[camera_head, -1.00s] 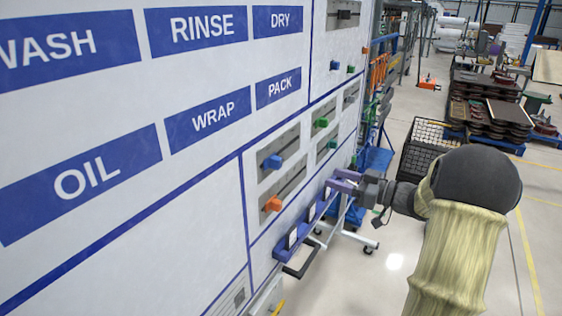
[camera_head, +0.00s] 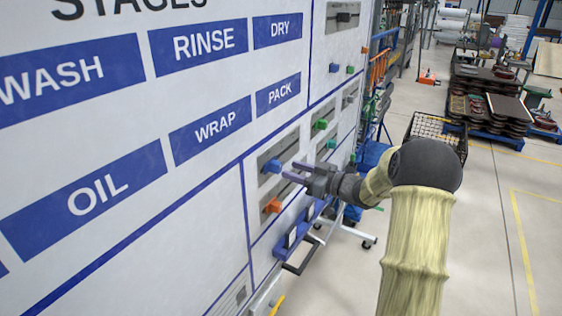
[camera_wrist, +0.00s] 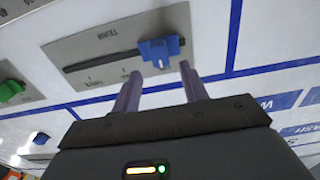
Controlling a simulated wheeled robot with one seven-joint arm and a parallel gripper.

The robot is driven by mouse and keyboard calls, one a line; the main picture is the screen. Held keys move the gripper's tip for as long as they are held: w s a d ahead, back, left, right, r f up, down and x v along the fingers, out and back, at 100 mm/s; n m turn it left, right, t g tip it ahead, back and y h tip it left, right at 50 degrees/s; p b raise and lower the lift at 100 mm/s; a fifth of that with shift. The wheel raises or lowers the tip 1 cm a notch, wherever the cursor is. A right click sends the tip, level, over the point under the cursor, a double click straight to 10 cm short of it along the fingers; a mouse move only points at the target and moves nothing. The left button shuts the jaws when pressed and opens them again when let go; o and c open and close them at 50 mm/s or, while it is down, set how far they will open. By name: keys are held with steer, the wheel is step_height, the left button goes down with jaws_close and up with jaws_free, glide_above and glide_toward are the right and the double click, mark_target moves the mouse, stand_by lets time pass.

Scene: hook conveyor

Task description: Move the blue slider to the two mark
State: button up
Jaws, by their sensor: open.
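The blue slider (camera_head: 273,166) sits in a slot on a grey plate on the white panel, toward the left end of the slot in the head view. In the wrist view the blue slider (camera_wrist: 160,48) is at the right end of the dark slot. The plate (camera_wrist: 90,45) carries small lettering too blurred to read as marks. My gripper (camera_head: 291,173) is open and empty, its purple fingers pointing at the panel just right of and slightly below the slider. In the wrist view my gripper (camera_wrist: 157,82) has its fingertips just short of the slider, on either side of it.
An orange slider (camera_head: 272,205) sits directly below, and a green slider (camera_head: 320,124) is to the upper right. Blue holders (camera_head: 295,236) line the panel's lower edge. A black wire basket (camera_head: 438,130) stands behind my arm. The floor at right is open.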

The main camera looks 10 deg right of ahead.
mark_target(281, 166)
steer(key=p+x, duration=0.1)
steer(key=x, duration=0.4)
steer(key=shift+p, duration=0.3)
steer(key=shift+c, duration=0.4)
jaws_close()
steer(key=shift+d, duration=0.15)
